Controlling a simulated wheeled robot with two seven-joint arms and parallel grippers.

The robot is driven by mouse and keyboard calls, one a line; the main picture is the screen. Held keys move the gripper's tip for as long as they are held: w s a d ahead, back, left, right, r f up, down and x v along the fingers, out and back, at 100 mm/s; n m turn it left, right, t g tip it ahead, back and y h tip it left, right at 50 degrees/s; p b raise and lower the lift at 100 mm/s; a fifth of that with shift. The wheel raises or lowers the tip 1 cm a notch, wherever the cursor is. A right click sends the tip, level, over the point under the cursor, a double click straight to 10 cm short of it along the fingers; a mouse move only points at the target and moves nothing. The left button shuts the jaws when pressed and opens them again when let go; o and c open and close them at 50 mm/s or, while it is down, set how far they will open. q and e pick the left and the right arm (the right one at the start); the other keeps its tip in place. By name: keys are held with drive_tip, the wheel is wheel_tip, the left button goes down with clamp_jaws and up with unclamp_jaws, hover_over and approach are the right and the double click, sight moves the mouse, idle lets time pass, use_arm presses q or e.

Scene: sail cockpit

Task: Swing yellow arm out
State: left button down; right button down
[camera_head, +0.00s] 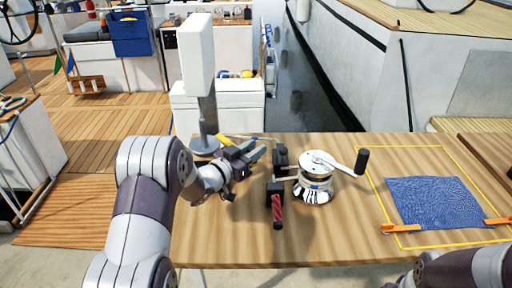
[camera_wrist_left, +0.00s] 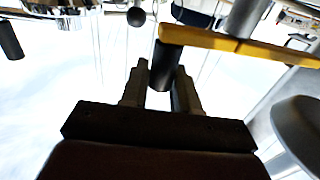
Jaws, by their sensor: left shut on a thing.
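The yellow arm (camera_head: 234,138) sticks out to the right from the foot of a grey post on the table, behind my left gripper. In the left wrist view the yellow arm (camera_wrist_left: 235,43) crosses the upper right, with a dark cylindrical grip (camera_wrist_left: 163,66) hanging from its end. My left gripper (camera_head: 257,151) is at the arm's free end. In the left wrist view its fingers (camera_wrist_left: 160,92) stand on both sides of the dark grip, shut on it. In the head view the gripper hides most of this grip. My right gripper is outside the frame.
The post (camera_head: 208,115) carries a white panel (camera_head: 198,52). A silver winch (camera_head: 315,180) with a black-handled crank and a red-handled tool (camera_head: 277,207) stand right of my left gripper. A blue cloth (camera_head: 432,203) lies inside a yellow outline, with orange clips. The table front is clear.

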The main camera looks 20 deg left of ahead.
use_arm(q)
drive_tip(key=shift+s+a+m+g+h+p, duration=0.25)
drive_tip(key=shift+m+g+h, duration=0.3)
drive_tip(key=shift+h, duration=0.2)
drive_tip(key=shift+s+a+m+g+h+p, duration=0.15)
drive_tip(key=shift+m+g+h+p, duration=0.1)
drive_tip(key=shift+m+g+h, duration=0.3)
drive_tip(key=shift+s+a+m+g+h+p, duration=0.2)
drive_tip(key=shift+m+g+h, duration=0.3)
drive_tip(key=shift+h, duration=0.4)
drive_tip(key=c, duration=1)
unclamp_jaws()
drive_tip(key=shift+o, duration=0.2)
drive_tip(key=v, duration=1.2)
drive_tip(key=shift+s+a, duration=0.25)
drive_tip(key=shift+a, duration=0.05)
drive_tip(key=shift+f, duration=0.1)
